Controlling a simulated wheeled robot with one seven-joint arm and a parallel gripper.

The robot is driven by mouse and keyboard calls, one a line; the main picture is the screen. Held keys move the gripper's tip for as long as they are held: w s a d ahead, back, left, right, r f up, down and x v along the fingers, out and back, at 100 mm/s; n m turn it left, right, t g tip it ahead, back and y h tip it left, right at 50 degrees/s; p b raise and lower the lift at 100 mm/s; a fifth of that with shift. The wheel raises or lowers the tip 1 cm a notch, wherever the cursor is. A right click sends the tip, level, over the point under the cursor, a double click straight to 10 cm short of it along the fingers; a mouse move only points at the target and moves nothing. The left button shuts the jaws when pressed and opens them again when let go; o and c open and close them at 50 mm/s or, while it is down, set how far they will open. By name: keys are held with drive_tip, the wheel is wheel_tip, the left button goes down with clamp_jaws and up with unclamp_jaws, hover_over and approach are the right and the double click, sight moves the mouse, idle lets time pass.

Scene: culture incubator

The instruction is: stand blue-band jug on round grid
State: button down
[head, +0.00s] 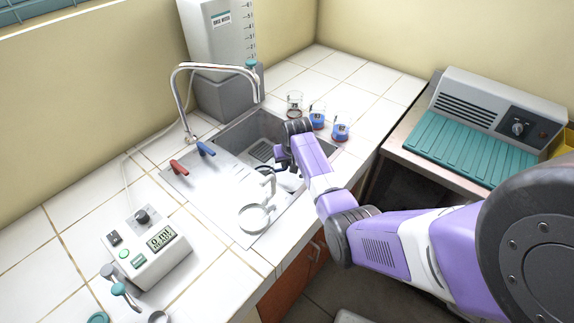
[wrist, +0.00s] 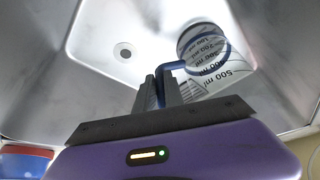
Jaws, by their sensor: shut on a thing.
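In the wrist view the blue-band jug (wrist: 226,82) is clear, with dark ml marks and a blue band. Its blue handle (wrist: 172,66) runs into my gripper (wrist: 163,88), whose jaws are shut on it. The jug is over or in the grey sink, and I cannot tell if it touches the bottom. In the head view my gripper (head: 283,157) is at the sink's right edge, and the jug is not clear there. A round ring-like thing (head: 254,218), possibly the round grid, lies on the drainboard; its mesh is too faint to tell.
The sink (head: 240,133) has a tall tap (head: 215,67) arching over it. Several glass beakers (head: 317,117), some holding blue liquid, stand behind my gripper. A pump-like device (head: 147,250) is at the left front. A teal-topped machine (head: 470,145) stands right. Part of the drainboard (head: 215,185) is clear.

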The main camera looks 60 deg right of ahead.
drive_tip(key=shift+f, duration=0.65)
drive_tip(key=shift+f, duration=0.2)
drive_tip(key=c, duration=1.4)
unclamp_jaws()
drive_tip(key=shift+c, duration=0.2)
drive_tip(key=v, duration=1.2)
drive_tip(key=shift+r, duration=0.15)
